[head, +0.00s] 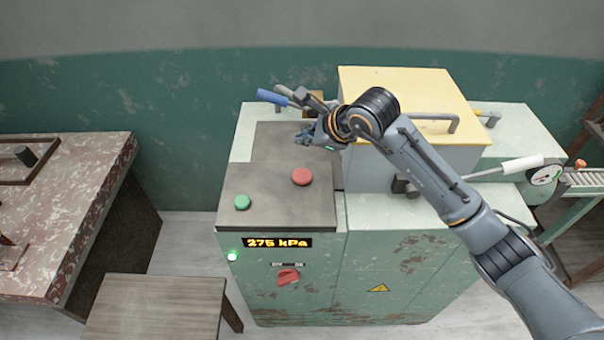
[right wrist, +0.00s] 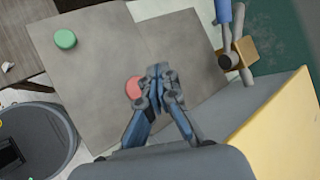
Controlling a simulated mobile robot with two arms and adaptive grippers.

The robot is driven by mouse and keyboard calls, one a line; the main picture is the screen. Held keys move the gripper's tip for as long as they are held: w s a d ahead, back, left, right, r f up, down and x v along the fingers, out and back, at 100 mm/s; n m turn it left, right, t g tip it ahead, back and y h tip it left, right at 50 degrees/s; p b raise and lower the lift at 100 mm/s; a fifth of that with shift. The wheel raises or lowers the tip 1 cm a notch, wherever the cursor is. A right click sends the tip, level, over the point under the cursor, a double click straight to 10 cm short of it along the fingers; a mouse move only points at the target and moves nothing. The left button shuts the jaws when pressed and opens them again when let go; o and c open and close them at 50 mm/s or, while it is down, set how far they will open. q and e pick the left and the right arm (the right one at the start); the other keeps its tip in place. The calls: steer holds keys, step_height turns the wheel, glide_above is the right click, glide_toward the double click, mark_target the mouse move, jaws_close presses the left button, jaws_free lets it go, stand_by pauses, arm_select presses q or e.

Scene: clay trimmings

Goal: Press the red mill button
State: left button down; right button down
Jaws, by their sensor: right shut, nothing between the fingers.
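The red mill button (head: 302,176) is a round cap on the dark top plate (head: 262,208) of the green machine, right of the green button (head: 242,202). My right gripper (head: 304,138) is shut and empty above the plate, behind the red button in the head view. In the right wrist view the shut fingertips (right wrist: 157,72) overlap the right side of the red button (right wrist: 133,87). I cannot tell the exact height gap there. The green button (right wrist: 65,39) is at the upper left of that view. My left gripper is not in view.
A yellow-topped box (head: 400,88) stands on the machine right of the plate. A blue-handled lever (head: 272,97) rises behind it. A display (head: 277,243) reads 275 kPa, above a red switch (head: 288,276). A worn table (head: 70,190) and a wooden stool (head: 155,305) are at left.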

mark_target(304, 177)
steer(key=shift+f, duration=0.1)
step_height(304, 177, down, 8)
steer(key=b, duration=0.4)
steer(key=shift+f+b, duration=0.1)
steer(key=shift+b, duration=0.2)
steer(key=shift+f, duration=0.3)
steer(key=shift+b, duration=0.3)
stand_by(0.8)
steer(key=shift+f+b, duration=0.35)
steer(key=shift+b, duration=0.15)
steer(key=shift+s+f+b, duration=0.1)
steer(key=shift+f+b, duration=0.35)
steer(key=shift+b, duration=0.05)
stand_by(0.6)
steer(key=shift+r, duration=0.1)
steer(key=shift+r+p, duration=0.3)
steer(key=shift+r, duration=0.45)
